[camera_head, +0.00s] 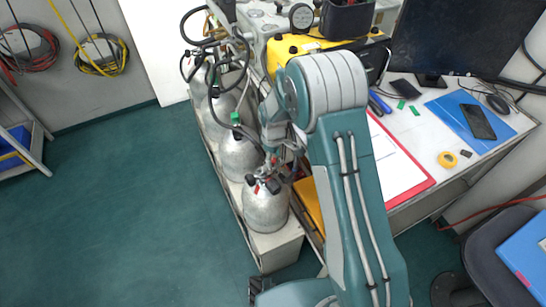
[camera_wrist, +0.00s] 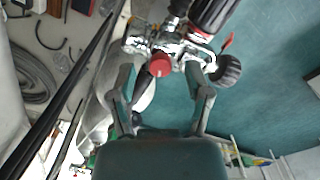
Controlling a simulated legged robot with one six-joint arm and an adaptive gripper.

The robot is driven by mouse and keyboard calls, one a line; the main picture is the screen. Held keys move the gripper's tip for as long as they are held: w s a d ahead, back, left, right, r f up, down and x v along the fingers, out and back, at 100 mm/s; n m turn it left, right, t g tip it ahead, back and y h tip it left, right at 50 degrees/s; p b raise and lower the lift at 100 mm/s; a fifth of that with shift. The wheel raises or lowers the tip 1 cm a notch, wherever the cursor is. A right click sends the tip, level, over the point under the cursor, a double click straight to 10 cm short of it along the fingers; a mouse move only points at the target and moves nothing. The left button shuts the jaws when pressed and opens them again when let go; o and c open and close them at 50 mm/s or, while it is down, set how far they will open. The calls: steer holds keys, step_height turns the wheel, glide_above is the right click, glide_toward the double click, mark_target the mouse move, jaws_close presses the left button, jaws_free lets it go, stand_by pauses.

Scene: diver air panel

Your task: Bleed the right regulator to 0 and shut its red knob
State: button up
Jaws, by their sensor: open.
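In the wrist view, a red knob (camera_wrist: 160,64) faces me on a chrome regulator body (camera_wrist: 172,45). My gripper (camera_wrist: 159,78) is open, with one finger on each side of the red knob; I cannot tell whether either finger touches it. A large black ribbed part (camera_wrist: 211,12) and a round black part (camera_wrist: 228,70) sit on the right of the fitting. No gauge reading is legible. In the head view, regulator fittings (camera_head: 268,182) with small red parts top the nearest silver cylinder (camera_head: 266,212). My arm hides much of the gripper there.
Several silver cylinders stand in a rack (camera_head: 262,255), with black hoses above. Right of my arm, a desk holds a red-edged clipboard (camera_head: 400,170), a blue folder (camera_head: 470,120) and a monitor (camera_head: 440,40). The green floor (camera_head: 120,200) at left is clear.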

steer(key=shift+f, duration=0.2)
jaws_close()
